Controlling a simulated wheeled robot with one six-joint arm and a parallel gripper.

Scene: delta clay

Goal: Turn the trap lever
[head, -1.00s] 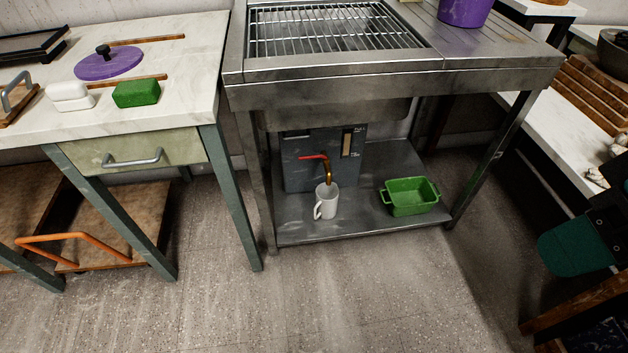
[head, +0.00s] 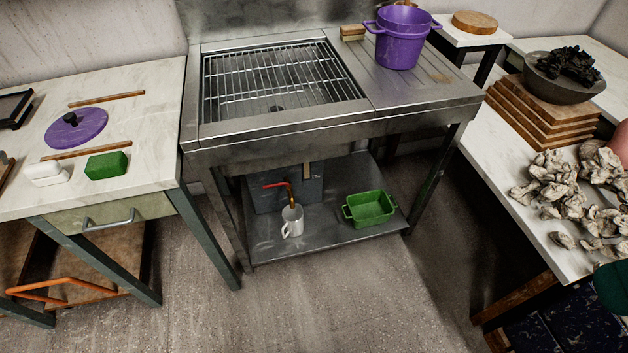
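A thin red lever (head: 275,185) lies roughly level on top of a brown spout pipe (head: 291,197) under the steel sink. The pipe comes off a dark grey box (head: 312,187) on the lower shelf. I take this red lever for the trap lever. A white mug (head: 292,221) stands upright at the spout's lower end. The upper part of the grey box is hidden behind the sink's front. My gripper is not in view.
A green two-handled dish (head: 370,208) sits on the lower shelf (head: 320,237), right of the mug. The sink's legs flank the shelf. An orange bar (head: 45,290) is at lower left. The floor (head: 300,300) in front is clear.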

